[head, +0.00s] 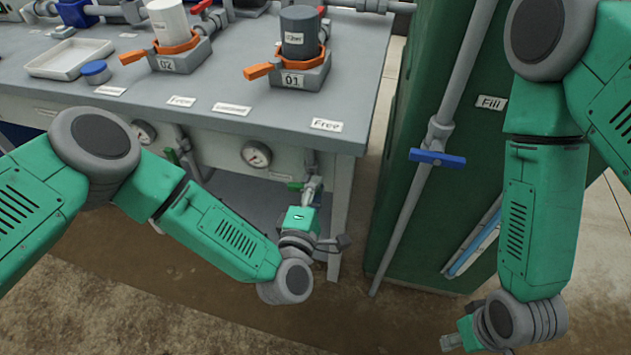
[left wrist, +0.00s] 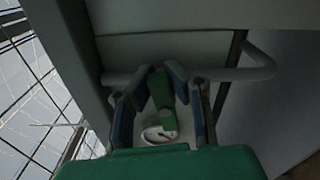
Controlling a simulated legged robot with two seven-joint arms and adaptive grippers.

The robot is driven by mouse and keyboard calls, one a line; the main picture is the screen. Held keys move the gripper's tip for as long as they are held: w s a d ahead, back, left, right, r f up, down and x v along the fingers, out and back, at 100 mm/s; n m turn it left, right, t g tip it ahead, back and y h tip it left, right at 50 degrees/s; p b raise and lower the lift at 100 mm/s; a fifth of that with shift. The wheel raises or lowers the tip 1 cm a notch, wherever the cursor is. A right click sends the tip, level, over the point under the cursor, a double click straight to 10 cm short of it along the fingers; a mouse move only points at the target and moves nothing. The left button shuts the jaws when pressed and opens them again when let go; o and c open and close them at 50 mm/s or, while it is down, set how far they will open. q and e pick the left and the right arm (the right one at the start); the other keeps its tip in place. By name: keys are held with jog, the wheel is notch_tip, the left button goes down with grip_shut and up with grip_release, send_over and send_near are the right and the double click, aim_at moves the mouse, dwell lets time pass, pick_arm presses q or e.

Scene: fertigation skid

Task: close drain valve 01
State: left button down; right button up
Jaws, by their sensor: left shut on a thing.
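Drain valve 01 sits under the bench front, below the 01 station, on a grey pipe. Its green handle (left wrist: 161,90) is between the two fingers of my left gripper (left wrist: 160,74) in the left wrist view. My left gripper (head: 311,186) is shut on this handle. In the head view the gripper is up against the pipe under the bench edge, and most of the handle is hidden. My right gripper (head: 456,341) hangs low at the bottom right, away from the valve; its fingers are too small to read.
The bench (head: 225,75) carries the 01 filter (head: 300,32) and 02 filter (head: 168,22) with orange clamps. A gauge (head: 256,154) is left of the valve. A green tank (head: 420,190) and a pipe with a blue handle (head: 437,158) stand right. A white tray (head: 69,59) lies far left.

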pick_arm(q)
jog(key=shift+s+d+f+m, duration=0.25)
jog(key=shift+s+f+m, duration=0.25)
jog(key=shift+m, duration=0.6)
jog(key=shift+f, duration=0.1)
jog(key=c, duration=1.6)
grip_release()
jog(key=shift+o, duration=0.6)
jog(key=shift+w+a, duration=0.1)
jog(key=shift+w, duration=0.05)
jog(key=shift+r, duration=0.2)
jog(key=v, duration=1.2)
